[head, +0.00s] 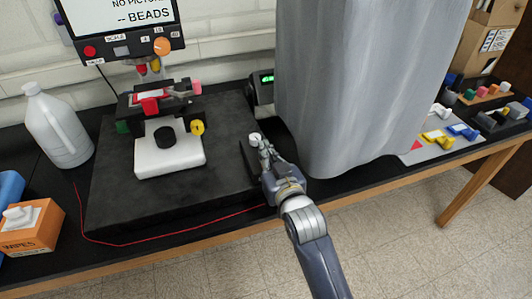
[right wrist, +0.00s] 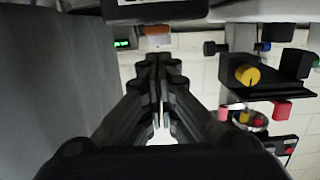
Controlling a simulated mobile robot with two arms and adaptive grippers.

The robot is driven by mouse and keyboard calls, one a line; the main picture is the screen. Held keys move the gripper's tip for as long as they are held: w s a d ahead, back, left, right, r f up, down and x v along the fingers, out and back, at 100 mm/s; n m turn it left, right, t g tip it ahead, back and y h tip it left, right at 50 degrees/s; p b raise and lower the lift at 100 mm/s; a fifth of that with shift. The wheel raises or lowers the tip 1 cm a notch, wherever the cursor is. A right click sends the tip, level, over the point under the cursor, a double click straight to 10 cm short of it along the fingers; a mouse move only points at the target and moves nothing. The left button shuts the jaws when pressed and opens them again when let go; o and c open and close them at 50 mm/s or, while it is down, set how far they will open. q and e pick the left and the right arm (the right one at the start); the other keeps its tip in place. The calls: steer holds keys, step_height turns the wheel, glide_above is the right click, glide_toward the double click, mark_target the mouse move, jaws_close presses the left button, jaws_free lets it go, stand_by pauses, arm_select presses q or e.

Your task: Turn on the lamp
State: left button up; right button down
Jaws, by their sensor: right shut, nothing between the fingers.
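No part is plainly marked as the lamp. A microscope-like device stands on a black slab, with a white base (head: 170,158), a black round knob (head: 165,137), a yellow knob (head: 197,127) and a pink knob (head: 195,87). A dark box with a lit green display (head: 267,79) stands to its right, partly behind the grey cover; its display also shows in the right wrist view (right wrist: 123,43). My right gripper (head: 256,141) is shut and empty, right of the white base and in front of the display box; its fingers meet in the wrist view (right wrist: 158,75). My left gripper is out of view.
A tall grey draped cover (head: 358,90) stands close on the right. A monitor (head: 120,22) is above the device. A white jug (head: 58,125) and an orange wipes box (head: 32,228) are at left. Small coloured parts lie far right.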

steer(key=shift+f, duration=0.55)
steer(key=shift+f, duration=0.1)
steer(key=shift+w+a+f, duration=0.1)
steer(key=shift+w+f, duration=0.15)
steer(key=shift+w, duration=0.05)
steer(key=shift+r+p, duration=0.15)
steer(key=shift+p, duration=0.25)
steer(key=r+p, duration=0.4)
steer(key=shift+w+r, duration=0.3)
steer(key=shift+r, duration=0.05)
steer(key=shift+s+f+b, duration=0.3)
steer(key=shift+s+b, duration=0.2)
steer(key=shift+s, duration=0.35)
steer(key=s+d+r+b, duration=0.2)
steer(key=s+r, duration=0.1)
steer(key=s, duration=0.4)
steer(key=shift+s+d, duration=0.2)
steer(key=shift+d, duration=0.2)
